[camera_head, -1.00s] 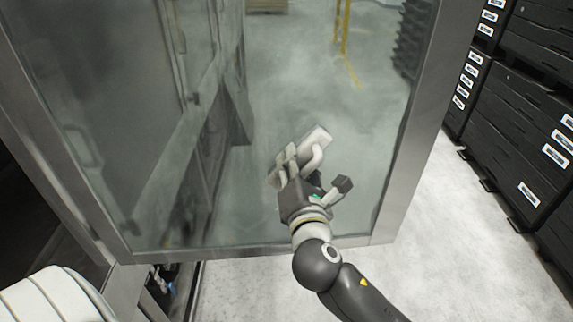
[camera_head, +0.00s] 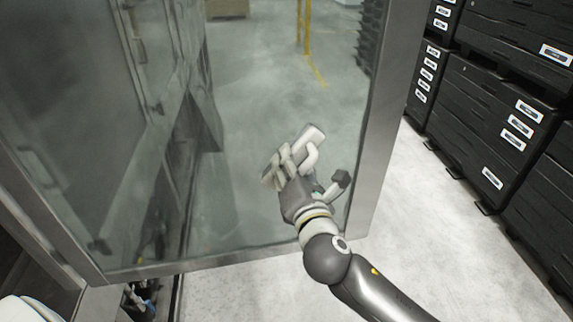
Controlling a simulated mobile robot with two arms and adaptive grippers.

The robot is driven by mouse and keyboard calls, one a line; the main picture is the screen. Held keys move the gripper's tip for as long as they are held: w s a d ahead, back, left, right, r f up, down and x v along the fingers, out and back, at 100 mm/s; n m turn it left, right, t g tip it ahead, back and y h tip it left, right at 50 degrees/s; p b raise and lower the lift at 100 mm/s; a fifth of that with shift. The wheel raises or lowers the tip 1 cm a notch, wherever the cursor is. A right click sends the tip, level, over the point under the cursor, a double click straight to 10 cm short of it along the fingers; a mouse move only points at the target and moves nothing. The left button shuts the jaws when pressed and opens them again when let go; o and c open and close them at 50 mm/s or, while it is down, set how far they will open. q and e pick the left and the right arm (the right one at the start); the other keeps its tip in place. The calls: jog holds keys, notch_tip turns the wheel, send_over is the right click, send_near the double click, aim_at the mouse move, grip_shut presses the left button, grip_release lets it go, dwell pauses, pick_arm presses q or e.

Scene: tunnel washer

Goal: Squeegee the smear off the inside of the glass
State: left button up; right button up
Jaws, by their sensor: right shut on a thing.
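The glass (camera_head: 240,185) is a large pane in a grey metal frame (camera_head: 382,100), tilted in the view. My right gripper (camera_head: 300,165) is in front of the lower right part of the pane. It is shut on a pale squeegee (camera_head: 311,137), whose head lies at or very near the glass; I cannot tell whether it touches. The gripper's fingers hide part of the squeegee. I cannot clearly make out the smear; the glass looks faintly cloudy in places. My left gripper is out of view.
Black stacked crates (camera_head: 487,110) with white labels stand along the right. Pale floor (camera_head: 440,240) is open between them and the glass frame. Through the glass show a yellow post (camera_head: 303,28) and dark machinery on the left. A white rounded thing (camera_head: 22,309) sits at the lower left corner.

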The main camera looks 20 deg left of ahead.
jog(key=shift+s+r, duration=0.1)
jog(key=shift+v, duration=2.95)
jog(key=shift+s, duration=0.1)
jog(key=v, duration=0.3)
